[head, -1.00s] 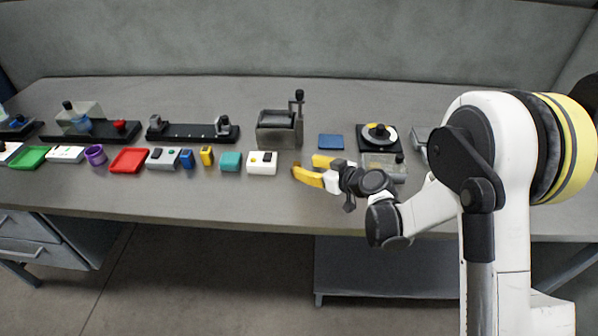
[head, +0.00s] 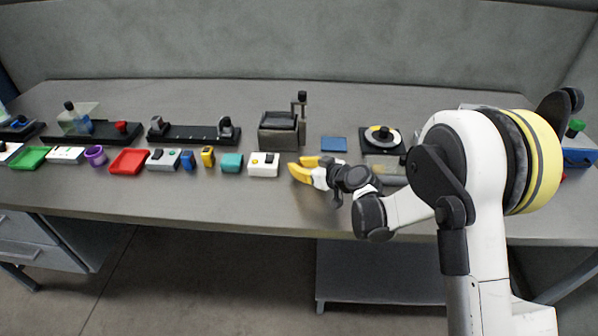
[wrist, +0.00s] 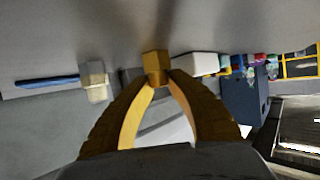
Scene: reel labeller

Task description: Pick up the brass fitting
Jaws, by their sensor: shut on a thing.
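The brass fitting (wrist: 155,63) is a small, faceted, gold-brown block in the wrist view. It sits between the tips of my gripper's yellow fingers (wrist: 158,76), which are closed on it from both sides. The fitting is too small or hidden to make out clearly there. I cannot tell whether it is clear of the bench top.
The white button box (head: 263,164) stands close to the left of my fingers. A grey lever device (head: 281,130) stands behind, with a blue pad (head: 333,144) and a black-based reel device (head: 381,140) to its right. The bench front (head: 230,205) is bare.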

